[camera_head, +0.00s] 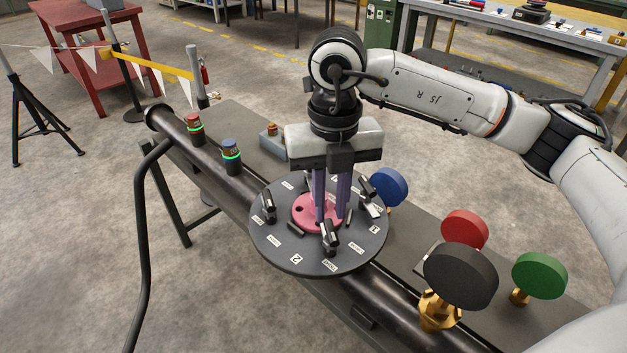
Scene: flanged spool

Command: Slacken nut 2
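A round dark plate (284,262) with white labels lies flat over the black pipe. A pink disc (301,222) sits at its middle. Several black handle-like pieces stand around the plate: one at the left (268,207), one at the front (329,236) and one at the right, partly behind my fingers. A label "2" (296,259) is at the front left; which piece is nut 2 is not certain. My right gripper (331,215) points down over the pink disc, its two purple fingers apart, just behind the front piece. No held object shows between them. My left gripper is out of view.
Blue (389,187), red (465,229), black (460,276) and green (540,275) round knobs or gauges stand right of the plate. A bent black bar (142,240) rises at the left.

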